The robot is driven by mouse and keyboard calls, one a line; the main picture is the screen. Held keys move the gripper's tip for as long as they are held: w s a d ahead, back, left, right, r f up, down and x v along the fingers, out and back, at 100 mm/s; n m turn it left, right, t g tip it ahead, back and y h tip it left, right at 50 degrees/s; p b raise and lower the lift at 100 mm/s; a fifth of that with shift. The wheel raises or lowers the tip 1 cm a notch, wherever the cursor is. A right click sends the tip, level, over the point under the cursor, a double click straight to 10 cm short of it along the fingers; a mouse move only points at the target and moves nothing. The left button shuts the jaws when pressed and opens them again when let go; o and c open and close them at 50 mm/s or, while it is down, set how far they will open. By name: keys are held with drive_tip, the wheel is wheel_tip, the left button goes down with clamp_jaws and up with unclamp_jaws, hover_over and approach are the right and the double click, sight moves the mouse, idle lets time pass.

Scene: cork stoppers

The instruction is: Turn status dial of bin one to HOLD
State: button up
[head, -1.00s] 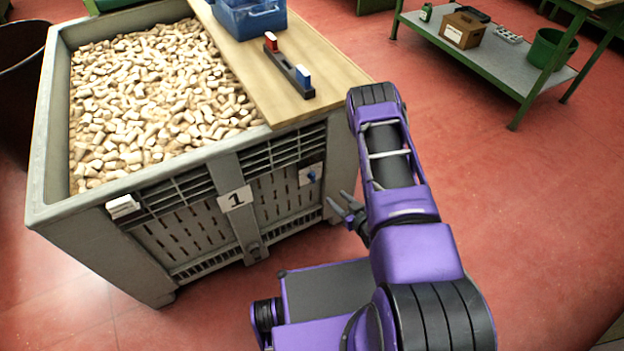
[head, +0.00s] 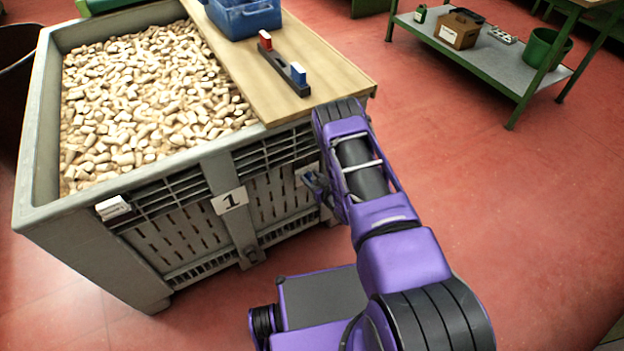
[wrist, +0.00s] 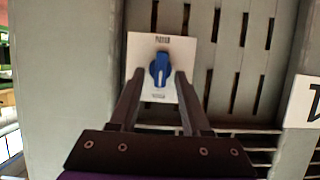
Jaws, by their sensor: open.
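Bin one is the large grey crate (head: 75,207) with a "1" label (head: 230,200) on its front. Its status dial (wrist: 160,68) is a blue knob on a white plate (wrist: 176,48), seen in the wrist view, with its grip close to upright in the picture. Small dark lettering above and below the knob is too small to read surely. My gripper (wrist: 160,78) is open, with one finger on each side of the knob; contact cannot be told. In the head view my gripper (head: 318,186) is at the bin's right front, partly covering the plate.
The bin is full of cork stoppers (head: 150,95). A green-framed shelf (head: 480,60) stands at the back right. Red floor is clear at right.

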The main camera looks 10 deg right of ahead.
clamp_jaws()
drive_tip(key=shift+a, duration=0.1)
idle(0.4)
drive_tip(key=n+h, duration=0.1)
drive_tip(key=n+t+h, duration=0.1)
drive_tip(key=n, duration=0.2)
drive_tip(key=shift+s+a+f+h, duration=0.2)
drive_tip(key=shift+s+a+h, duration=0.05)
drive_tip(key=shift+a+h, duration=0.15)
drive_tip(key=n, duration=0.1)
drive_tip(key=n+t+h, duration=0.1)
drive_tip(key=n, duration=0.1)
drive_tip(key=n+t+h, duration=0.1)
drive_tip(key=shift+a+f, duration=0.15)
drive_tip(key=shift+f, duration=0.1)
drive_tip(key=shift+n, duration=0.3)
unclamp_jaws()
